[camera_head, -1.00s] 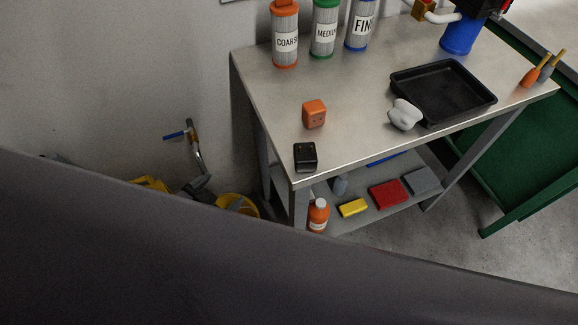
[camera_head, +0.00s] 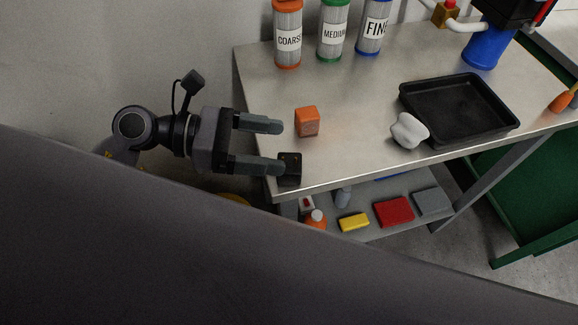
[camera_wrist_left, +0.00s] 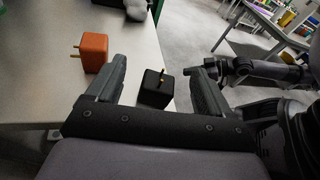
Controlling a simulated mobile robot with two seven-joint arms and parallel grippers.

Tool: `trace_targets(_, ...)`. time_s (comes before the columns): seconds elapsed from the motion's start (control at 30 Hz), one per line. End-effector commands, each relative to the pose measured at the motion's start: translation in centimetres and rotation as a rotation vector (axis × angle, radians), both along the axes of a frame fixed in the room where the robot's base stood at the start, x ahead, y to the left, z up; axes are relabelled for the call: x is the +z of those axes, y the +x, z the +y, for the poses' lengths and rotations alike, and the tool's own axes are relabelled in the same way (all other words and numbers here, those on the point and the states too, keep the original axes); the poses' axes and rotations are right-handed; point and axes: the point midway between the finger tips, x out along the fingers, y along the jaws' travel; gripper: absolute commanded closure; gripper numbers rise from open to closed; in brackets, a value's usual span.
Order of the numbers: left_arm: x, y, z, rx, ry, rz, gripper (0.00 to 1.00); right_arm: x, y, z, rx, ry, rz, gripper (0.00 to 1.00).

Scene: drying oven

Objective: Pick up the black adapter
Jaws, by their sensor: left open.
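The black adapter (camera_head: 291,167) is a small dark cube near the front left corner of the metal table. My left gripper (camera_head: 275,148) is open at the table's left end, its fingers pointing right. In the head view its lower finger overlaps the adapter's left edge; I cannot tell whether they touch. In the left wrist view the adapter (camera_wrist_left: 156,89) shows its prongs and lies ahead, between the two fingers and nearer the right one (camera_wrist_left: 165,82). An orange adapter (camera_head: 307,121) stands behind the black one; it shows in the wrist view (camera_wrist_left: 93,52) left of the left finger. My right gripper is not seen as such.
A black tray (camera_head: 412,101) with a white lumpy object (camera_head: 408,131) at its edge is to the right. Filter cartridges (camera_head: 288,38) stand at the back. The lower shelf holds a yellow block (camera_head: 354,222) and a red block (camera_head: 394,211). The table between adapters and tray is clear.

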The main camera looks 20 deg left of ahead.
Motion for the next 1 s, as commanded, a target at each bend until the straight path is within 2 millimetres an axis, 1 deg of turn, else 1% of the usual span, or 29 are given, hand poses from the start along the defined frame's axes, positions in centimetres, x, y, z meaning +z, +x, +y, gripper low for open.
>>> trace_targets(0.03, -0.8, -0.1, 0.4, -0.029, 0.068, -0.025, 0.19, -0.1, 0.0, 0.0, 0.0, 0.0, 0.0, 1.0)
trace_targets(0.1, -1.5, -0.3, 0.8, -0.059, 0.133, -0.043, 0.19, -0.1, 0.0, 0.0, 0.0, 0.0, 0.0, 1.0)
trace_targets(0.17, -1.9, -0.4, 1.0, -0.075, 0.168, -0.054, 0.19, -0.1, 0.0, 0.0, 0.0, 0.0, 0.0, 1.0)
trace_targets(0.27, -2.3, -0.3, 0.6, -0.085, 0.188, -0.058, 0.19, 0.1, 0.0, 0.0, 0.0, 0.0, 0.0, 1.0)
trace_targets(0.5, -3.0, 0.1, -1.3, -0.084, 0.185, -0.056, 0.19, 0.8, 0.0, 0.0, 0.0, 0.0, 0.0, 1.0)
trace_targets(0.7, -3.7, 0.3, -3.7, -0.085, 0.18, -0.055, 0.19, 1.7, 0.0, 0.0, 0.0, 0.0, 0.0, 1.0)
trace_targets(0.8, -4.3, 0.7, -4.6, -0.083, 0.182, -0.054, 0.19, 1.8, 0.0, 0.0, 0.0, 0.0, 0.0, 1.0)
trace_targets(0.9, -4.6, 0.9, -5.2, -0.084, 0.182, -0.055, 0.19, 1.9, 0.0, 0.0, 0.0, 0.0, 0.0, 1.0)
trace_targets(1.0, -4.8, 0.9, -5.4, -0.083, 0.184, -0.055, 0.19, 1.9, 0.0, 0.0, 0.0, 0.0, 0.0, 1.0)
